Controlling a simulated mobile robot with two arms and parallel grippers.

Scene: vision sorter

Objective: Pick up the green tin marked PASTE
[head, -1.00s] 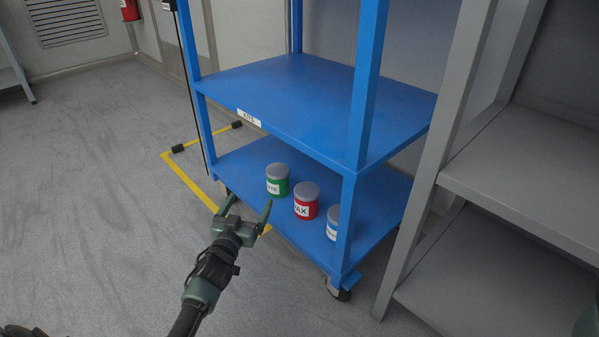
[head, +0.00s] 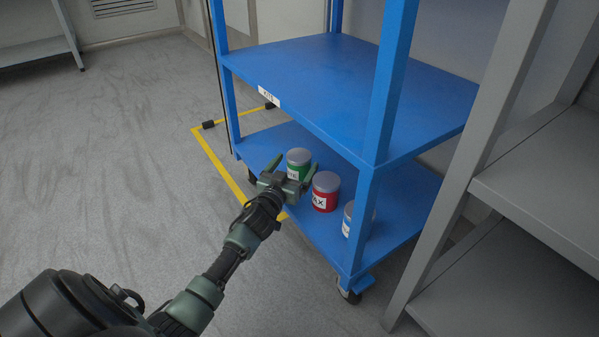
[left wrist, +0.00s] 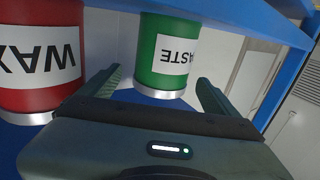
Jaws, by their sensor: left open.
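The green tin (head: 299,161) with a grey lid stands upright on the lower blue shelf, the leftmost of the tins there. In the left wrist view the green tin (left wrist: 168,58) appears upside down, with "ASTE" legible on its white label. My left gripper (head: 293,167) is open at the shelf's front edge, its fingers pointing at the tin. In the left wrist view the tin lies ahead, between the lines of the two fingers (left wrist: 162,85); whether the fingertips reach beside it is unclear. The gripper hides the tin's lower part in the head view. My right gripper is not in view.
A red WAX tin (head: 325,192) stands close to the right of the left gripper, also in the left wrist view (left wrist: 40,95). Grey shelving (head: 530,190) stands at right.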

